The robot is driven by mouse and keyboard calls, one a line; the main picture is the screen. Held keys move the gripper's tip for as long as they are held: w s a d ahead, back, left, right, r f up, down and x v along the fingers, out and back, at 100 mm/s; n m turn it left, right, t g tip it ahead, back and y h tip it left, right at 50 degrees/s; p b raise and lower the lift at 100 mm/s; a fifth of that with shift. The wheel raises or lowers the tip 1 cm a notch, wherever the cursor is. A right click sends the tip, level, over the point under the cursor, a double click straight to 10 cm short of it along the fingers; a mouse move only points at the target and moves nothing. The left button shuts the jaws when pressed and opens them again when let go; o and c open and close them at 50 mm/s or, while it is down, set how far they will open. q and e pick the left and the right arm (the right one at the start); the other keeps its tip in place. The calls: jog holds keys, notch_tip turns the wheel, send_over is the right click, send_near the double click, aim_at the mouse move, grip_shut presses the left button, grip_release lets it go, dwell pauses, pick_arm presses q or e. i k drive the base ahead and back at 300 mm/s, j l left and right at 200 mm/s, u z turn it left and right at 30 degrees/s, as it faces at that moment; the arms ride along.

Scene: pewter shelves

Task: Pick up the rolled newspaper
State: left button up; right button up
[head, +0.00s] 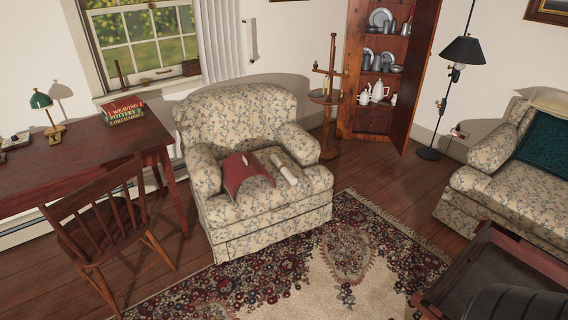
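A small white roll, which looks like the rolled newspaper (287,173), lies on the seat of a floral armchair (275,209). It lies at a slant, just right of a dark red open book or folder (238,176) on the same seat. The roll and the red item are close together. Nothing covers the roll from above. Neither of my grippers shows in the head view.
A wooden desk (70,171) and a spindle-back chair (108,222) stand left of the armchair. A wooden stand (329,130) is behind it at right. A patterned rug (320,270) covers open floor in front. A dark wooden piece (500,265) fills the lower right.

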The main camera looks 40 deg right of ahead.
aim_at(289, 175)
jog(key=i+l, duration=1.5)
jog(key=i+l+z, duration=0.05)
jog(key=l, duration=0.05)
